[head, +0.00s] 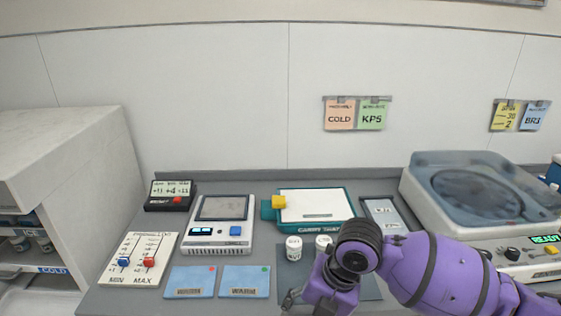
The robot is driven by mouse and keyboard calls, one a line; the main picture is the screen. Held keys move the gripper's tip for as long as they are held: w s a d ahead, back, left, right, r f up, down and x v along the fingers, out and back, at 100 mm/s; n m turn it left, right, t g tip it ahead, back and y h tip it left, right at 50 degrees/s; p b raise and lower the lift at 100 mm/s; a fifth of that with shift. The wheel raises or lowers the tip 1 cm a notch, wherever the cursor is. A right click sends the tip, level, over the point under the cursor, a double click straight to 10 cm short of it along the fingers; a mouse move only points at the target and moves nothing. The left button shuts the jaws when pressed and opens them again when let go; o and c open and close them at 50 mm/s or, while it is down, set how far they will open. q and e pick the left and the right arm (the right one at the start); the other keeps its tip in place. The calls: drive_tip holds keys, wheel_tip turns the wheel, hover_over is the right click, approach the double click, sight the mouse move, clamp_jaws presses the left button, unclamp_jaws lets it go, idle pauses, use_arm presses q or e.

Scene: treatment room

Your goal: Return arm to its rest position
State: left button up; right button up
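My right arm (435,272), purple with black joints, reaches in from the lower right over the front of the counter. Its wrist bends down near the picture's bottom edge. My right gripper (291,298) shows only in part as small dark pieces left of the wrist, and I cannot tell whether it is open. Two small white labelled jars (293,248) stand just behind the wrist, the right one partly hidden by it. A dark mat (370,288) lies partly under the arm. My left gripper is not in view.
On the grey counter stand a centrifuge-like machine (480,190) reading READY, a teal-framed device (316,207), a device with a screen (221,222), a black display box (170,195), a slider panel (138,259) and two blue cards (190,282). A white shelf unit (75,165) stands left.

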drive_tip(key=s+a+f+m+t+y, duration=0.1)
drive_tip(key=s+f+m+t+y, duration=0.15)
drive_tip(key=f+m, duration=0.6)
drive_tip(key=s+a+f+m+t+y, duration=0.1)
drive_tip(key=s+a+f+m+t, duration=0.15)
drive_tip(key=f+m, duration=0.55)
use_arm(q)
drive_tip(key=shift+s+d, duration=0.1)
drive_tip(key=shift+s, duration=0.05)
use_arm(e)
drive_tip(key=s+d+f+m+t+h, duration=0.1)
drive_tip(key=s+d+f+m+h, duration=0.2)
drive_tip(key=s+d+m, duration=0.4)
drive_tip(key=s+d+f+m+t+h, duration=0.2)
drive_tip(key=s+d+f+m, duration=0.3)
drive_tip(key=s+d+m, duration=0.3)
drive_tip(key=shift+s+d+f+h, duration=0.4)
drive_tip(key=shift+d+h, duration=0.25)
drive_tip(key=shift+d, duration=0.45)
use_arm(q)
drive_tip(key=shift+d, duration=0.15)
use_arm(e)
drive_tip(key=shift+s, duration=0.1)
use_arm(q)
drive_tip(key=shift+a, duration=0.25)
use_arm(e)
drive_tip(key=shift+o, duration=0.4)
